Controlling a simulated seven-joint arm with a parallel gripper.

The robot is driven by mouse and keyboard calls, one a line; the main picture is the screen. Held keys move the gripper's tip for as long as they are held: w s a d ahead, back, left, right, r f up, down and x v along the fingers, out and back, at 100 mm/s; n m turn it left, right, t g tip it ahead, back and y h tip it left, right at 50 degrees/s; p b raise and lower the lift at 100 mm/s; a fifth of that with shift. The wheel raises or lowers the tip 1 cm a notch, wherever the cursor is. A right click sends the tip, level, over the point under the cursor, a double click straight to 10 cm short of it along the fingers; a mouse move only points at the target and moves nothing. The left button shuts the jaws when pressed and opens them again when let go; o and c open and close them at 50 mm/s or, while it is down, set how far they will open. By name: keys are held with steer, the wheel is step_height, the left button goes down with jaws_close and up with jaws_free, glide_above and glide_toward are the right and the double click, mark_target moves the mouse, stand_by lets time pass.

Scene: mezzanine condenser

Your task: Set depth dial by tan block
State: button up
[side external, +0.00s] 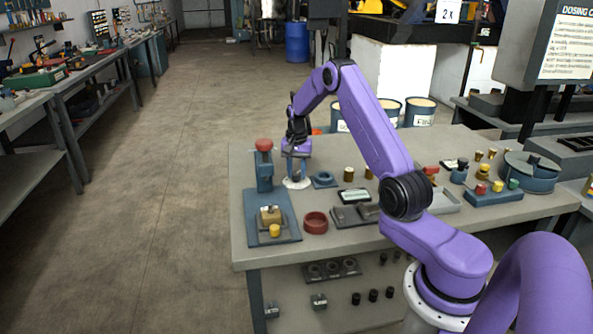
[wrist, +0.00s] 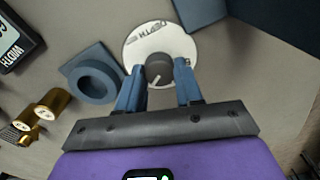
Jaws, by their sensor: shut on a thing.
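The depth dial (wrist: 143,41) is a white disc with dark lettering and a dark grey knob (wrist: 158,69) that bears a pale pointer line. In the side view the dial (side external: 296,184) lies at the table's far left part. My gripper (wrist: 159,75) points down over it with its blue fingers on both sides of the knob, shut on it. My gripper also shows in the side view (side external: 297,169). The tan block (side external: 270,215) sits on the blue base of a red-topped press, nearer the camera than the dial. The wrist view does not show the block.
A blue ring on a square base (wrist: 95,79) stands close beside the dial, with brass cylinders (wrist: 50,103) beyond it. The blue press (side external: 264,170) stands left of my gripper. A red ring (side external: 315,222) and dark plates lie nearer the front edge.

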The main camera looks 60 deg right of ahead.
mark_target(296, 173)
stand_by(0.4)
steer(key=o, duration=1)
steer(key=shift+o, duration=0.2)
step_height(296, 173, up, 18)
steer(key=shift+f, duration=0.25)
steer(key=shift+a, duration=0.1)
